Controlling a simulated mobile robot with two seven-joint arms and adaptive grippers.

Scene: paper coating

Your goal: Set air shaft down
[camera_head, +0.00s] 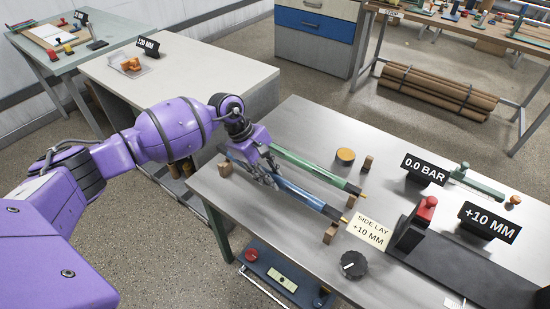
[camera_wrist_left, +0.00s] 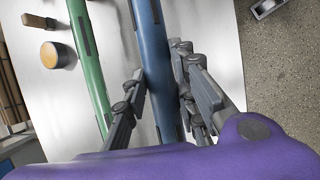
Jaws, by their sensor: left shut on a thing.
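A blue shaft (camera_head: 303,194) with a brass tip lies lengthwise over the metal table, its right end by a small wooden block (camera_head: 330,233). My left gripper (camera_head: 267,177) is shut on it near its left part. In the left wrist view the blue shaft (camera_wrist_left: 150,45) runs between the two fingers (camera_wrist_left: 157,88). I cannot tell if the shaft touches the blocks. A green shaft (camera_head: 315,169) lies beside it, roughly parallel and apart from the gripper. My right gripper is not in view.
The metal table (camera_head: 300,118) also holds a round orange-topped piece (camera_head: 346,155), a 0.0 BAR sign (camera_head: 424,169), a +10 MM sign (camera_head: 489,221), a side lay card (camera_head: 370,231), a black knob (camera_head: 353,264) and a red-topped black unit (camera_head: 416,224). Its far left area is clear.

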